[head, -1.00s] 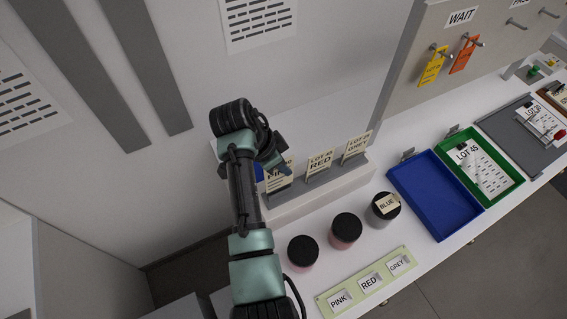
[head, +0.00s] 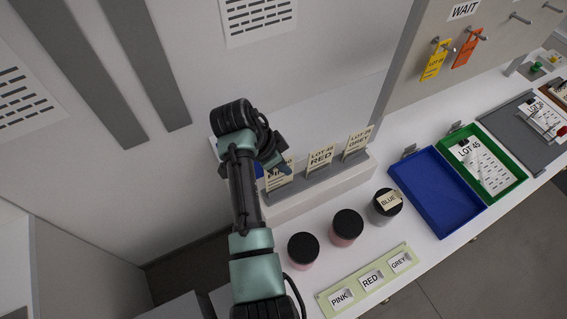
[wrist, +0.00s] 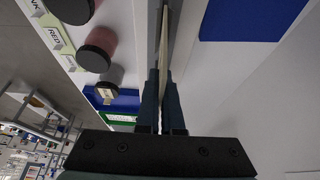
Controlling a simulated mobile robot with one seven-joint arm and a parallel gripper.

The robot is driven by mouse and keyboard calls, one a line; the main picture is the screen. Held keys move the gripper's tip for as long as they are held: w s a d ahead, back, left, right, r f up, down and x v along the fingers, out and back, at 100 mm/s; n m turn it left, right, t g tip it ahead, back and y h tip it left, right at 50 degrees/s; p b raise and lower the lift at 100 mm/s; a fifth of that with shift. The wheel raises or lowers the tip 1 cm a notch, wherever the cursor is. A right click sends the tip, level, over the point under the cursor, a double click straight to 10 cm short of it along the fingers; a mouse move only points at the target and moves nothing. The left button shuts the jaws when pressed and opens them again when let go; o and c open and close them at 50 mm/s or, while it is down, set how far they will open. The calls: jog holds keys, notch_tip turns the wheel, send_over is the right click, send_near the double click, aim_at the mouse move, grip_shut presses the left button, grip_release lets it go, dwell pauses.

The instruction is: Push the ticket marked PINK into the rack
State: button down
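The PINK ticket (head: 279,178) is a cream card standing upright at the left end of the grey rack (head: 318,181). My gripper (head: 284,168) is at its upper part and covers some of its lettering. In the wrist view my two fingers (wrist: 161,78) are close together, with the thin edge of the PINK ticket (wrist: 163,42) between and beyond their tips. The RED ticket (head: 320,159) and GREY ticket (head: 357,140) stand upright in the rack to its right. I cannot see how deep the PINK ticket sits in its slot.
A green label strip (head: 350,296) lies nearer. A blue tray (head: 437,195) and green tray (head: 507,183) lie right. A pegboard (head: 415,60) rises behind.

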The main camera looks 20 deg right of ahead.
jog(key=shift+f+b, duration=0.85)
jog(key=shift+f, duration=0.4)
jog(key=shift+r, duration=0.1)
jog(key=c, duration=1)
grip_release()
notch_tip(320, 180, up, 6)
jog(key=p, duration=0.5)
